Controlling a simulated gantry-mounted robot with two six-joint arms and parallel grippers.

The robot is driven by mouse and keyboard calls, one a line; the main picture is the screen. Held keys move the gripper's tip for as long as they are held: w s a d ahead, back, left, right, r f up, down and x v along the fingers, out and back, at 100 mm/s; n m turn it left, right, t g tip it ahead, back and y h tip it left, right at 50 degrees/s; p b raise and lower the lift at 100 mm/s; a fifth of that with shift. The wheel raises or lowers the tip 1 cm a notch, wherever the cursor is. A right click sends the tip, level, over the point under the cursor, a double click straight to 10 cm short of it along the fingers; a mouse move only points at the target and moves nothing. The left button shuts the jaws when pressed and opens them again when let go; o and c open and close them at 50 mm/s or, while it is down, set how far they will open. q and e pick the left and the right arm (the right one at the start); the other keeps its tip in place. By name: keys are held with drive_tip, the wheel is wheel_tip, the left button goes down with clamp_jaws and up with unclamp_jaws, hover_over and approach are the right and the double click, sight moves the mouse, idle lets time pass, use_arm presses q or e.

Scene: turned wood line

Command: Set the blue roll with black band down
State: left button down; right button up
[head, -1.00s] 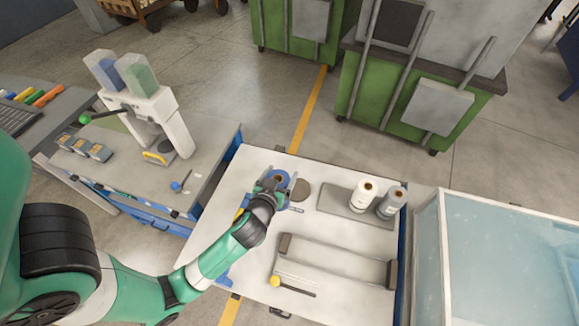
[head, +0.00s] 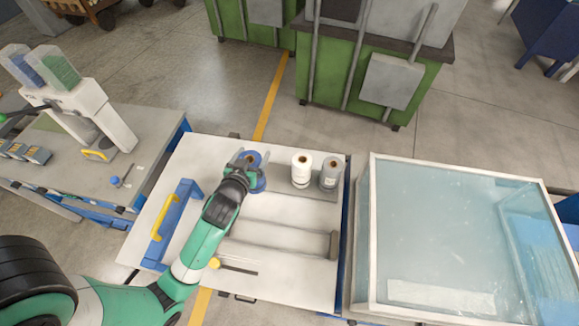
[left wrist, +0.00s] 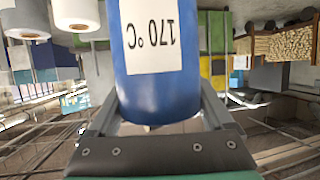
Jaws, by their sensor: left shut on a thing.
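The blue roll (head: 261,184) is in my left gripper (head: 250,160), over the far part of the white worktable (head: 190,160). The left wrist view shows the blue roll (left wrist: 160,90) large between the fingers, with an upside-down white label reading 170 °C. Its black band does not show clearly. A white roll (head: 301,170) and a grey roll (head: 330,174) stand upright on a grey plate (head: 290,188), to the right of the blue roll. I cannot tell whether the blue roll touches a surface beneath it. My right gripper is not in view.
A grey trough-like bar (head: 275,240) lies in front of the rolls, near a yellow-knobbed tool (head: 215,264). A blue frame with a yellow handle (head: 163,218) sits at the table's left. A glass-topped case (head: 450,240) adjoins on the right.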

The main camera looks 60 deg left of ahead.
use_arm(q)
drive_tip(key=w+a+f+b, duration=0.4)
drive_tip(key=w+a+f, duration=0.2)
drive_tip(key=w+f, duration=0.3)
drive_tip(key=shift+w+a+f, duration=0.25)
drive_tip(key=shift+w+f, duration=0.05)
drive_tip(key=shift+f, duration=1.3)
unclamp_jaws()
